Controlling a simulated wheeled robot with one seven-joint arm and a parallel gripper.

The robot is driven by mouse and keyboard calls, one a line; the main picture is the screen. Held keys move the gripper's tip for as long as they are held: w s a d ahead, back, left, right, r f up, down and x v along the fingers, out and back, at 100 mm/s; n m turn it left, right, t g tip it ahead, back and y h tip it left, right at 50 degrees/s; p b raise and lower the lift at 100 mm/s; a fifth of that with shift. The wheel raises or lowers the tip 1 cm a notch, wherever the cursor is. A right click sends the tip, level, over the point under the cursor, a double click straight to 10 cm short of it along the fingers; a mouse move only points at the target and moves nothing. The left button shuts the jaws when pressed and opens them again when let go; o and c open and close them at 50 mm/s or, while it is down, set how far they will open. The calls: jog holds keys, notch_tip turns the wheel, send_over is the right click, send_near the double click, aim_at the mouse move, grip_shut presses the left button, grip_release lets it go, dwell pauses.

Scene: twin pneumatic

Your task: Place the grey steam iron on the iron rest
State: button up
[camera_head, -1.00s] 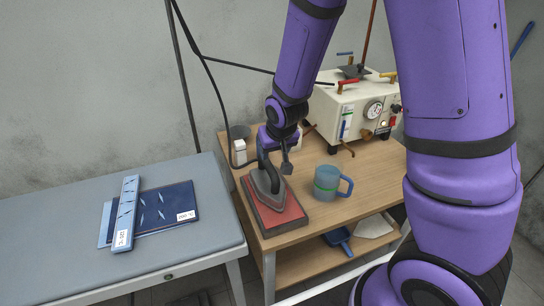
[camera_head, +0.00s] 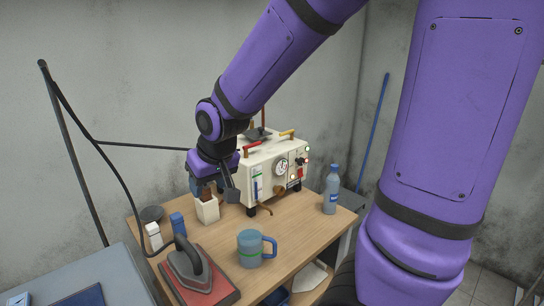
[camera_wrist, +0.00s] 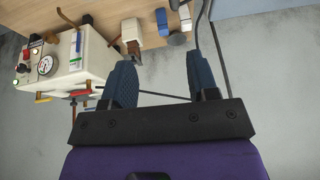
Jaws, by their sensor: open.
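The grey steam iron (camera_head: 188,265) sits on the iron rest (camera_head: 222,290), a red pad on a dark base at the near left corner of the wooden table, in the head view. My gripper (camera_head: 213,190) is up and away from the iron, toward the back of the table near the cream machine. In the wrist view my gripper (camera_wrist: 163,80) has its two blue fingers spread apart with nothing between them. The iron and its rest do not show in the wrist view.
The cream machine (camera_head: 270,170) stands at the back, also in the wrist view (camera_wrist: 65,60). A white holder (camera_head: 207,211) is just below my gripper. A blue mug (camera_head: 250,248) and a bottle (camera_head: 331,190) stand on the wooden table (camera_head: 300,235). A grey ironing table (camera_head: 130,280) is at left.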

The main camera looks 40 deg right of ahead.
jog(key=s+d+r, duration=0.1)
jog(key=s+r, duration=0.4)
jog(key=s, duration=0.3)
jog(key=s+d+r, duration=0.2)
jog(key=s+r, duration=0.4)
jog(key=s, duration=0.3)
jog(key=shift+s+r, duration=0.25)
jog(key=shift+s, duration=0.05)
